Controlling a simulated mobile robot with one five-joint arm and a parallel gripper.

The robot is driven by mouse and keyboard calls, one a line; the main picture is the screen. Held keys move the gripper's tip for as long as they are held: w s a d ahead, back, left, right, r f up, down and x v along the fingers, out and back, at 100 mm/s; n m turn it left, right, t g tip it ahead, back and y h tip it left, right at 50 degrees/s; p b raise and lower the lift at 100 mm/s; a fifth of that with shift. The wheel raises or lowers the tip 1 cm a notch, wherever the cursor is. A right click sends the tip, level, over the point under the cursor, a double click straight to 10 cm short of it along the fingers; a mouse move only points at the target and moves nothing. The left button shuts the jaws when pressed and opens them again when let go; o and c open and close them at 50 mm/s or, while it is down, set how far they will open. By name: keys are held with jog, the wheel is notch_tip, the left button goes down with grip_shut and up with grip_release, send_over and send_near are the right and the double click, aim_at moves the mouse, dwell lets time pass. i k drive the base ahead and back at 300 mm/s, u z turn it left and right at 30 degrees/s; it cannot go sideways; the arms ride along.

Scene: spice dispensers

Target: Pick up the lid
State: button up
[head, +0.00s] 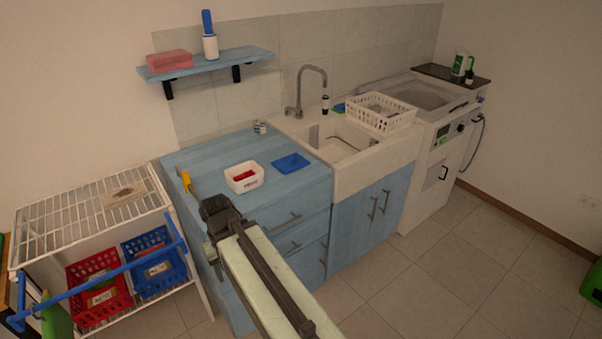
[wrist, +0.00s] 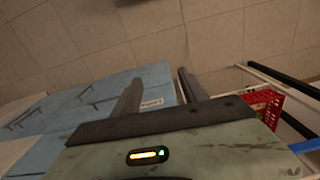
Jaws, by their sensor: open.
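A flat blue square piece (head: 291,163), which looks like the lid, lies on the blue counter between a white tub and the sink. The white tub (head: 244,178) is uncovered, with something red inside. My gripper (head: 210,206) is at the counter's front left, left of and nearer than the tub and lid, apart from both. In the wrist view my gripper (wrist: 158,90) has its two fingers spread with nothing held between them. The lid does not show in the wrist view.
A yellow-handled item (head: 186,181) lies at the counter's left edge. A small jar (head: 260,127) stands at the back. A white wire rack (head: 85,212) with red and blue baskets is at the left.

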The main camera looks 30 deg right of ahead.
aim_at(290, 163)
jog(key=u, duration=0.35)
jog(key=k, duration=0.1)
jog(key=u, duration=3.05)
jog(key=k, duration=2.35)
jog(key=z, duration=1.55)
jog(key=i, duration=1)
jog(key=u, duration=0.05)
